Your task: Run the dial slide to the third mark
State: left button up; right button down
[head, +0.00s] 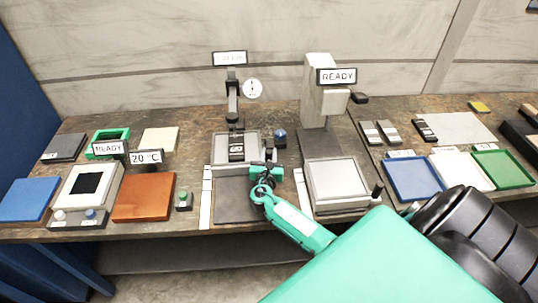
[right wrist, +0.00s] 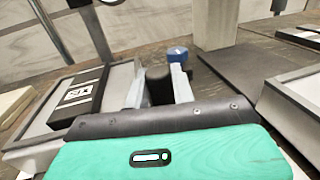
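The dial stand has a round white dial (head: 252,88) on a dark post, above a grey stage (head: 221,151). A black block with white markings (head: 237,148) sits on the stage; it also shows in the right wrist view (right wrist: 82,97). My right gripper (head: 266,169) is at the stage's front right corner. In the right wrist view its two pale fingers (right wrist: 158,88) lie on either side of a black upright knob (right wrist: 157,84), seemingly closed against it. A blue-topped knob (right wrist: 178,55) stands just beyond. The slide's marks are not readable. My left gripper is out of view.
A dark mat (head: 233,205) lies before the stage, with white strips beside it. A balance-like unit (head: 338,185) and a READY column (head: 318,90) stand to the right. Blue, white and green trays are farther right. A brown plate (head: 144,197) lies left.

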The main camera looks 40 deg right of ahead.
jog(key=shift+w+a+b+x, duration=0.1)
jog(key=shift+b+x, duration=0.25)
jog(key=shift+x, duration=0.45)
jog(key=shift+w+a+b+x, duration=0.15)
jog(key=shift+b+x, duration=0.2)
jog(key=shift+x, duration=0.4)
jog(key=shift+w+a+b+x, duration=0.1)
jog(key=shift+b+x, duration=0.25)
jog(key=shift+x, duration=0.45)
jog(key=shift+w+d, duration=0.15)
jog(key=shift+w, duration=0.05)
jog(key=shift+r, duration=0.2)
jog(key=c, duration=1.2)
grip_release()
jog(key=shift+c, duration=0.2)
jog(key=shift+o, duration=0.2)
jog(key=shift+w+f, duration=0.1)
jog(key=shift+f, duration=0.1)
jog(key=b+v, duration=0.2)
jog(key=v, duration=1)
jog(key=shift+s+a, duration=0.25)
jog(key=shift+s, duration=0.05)
jog(key=shift+s+a, duration=0.3)
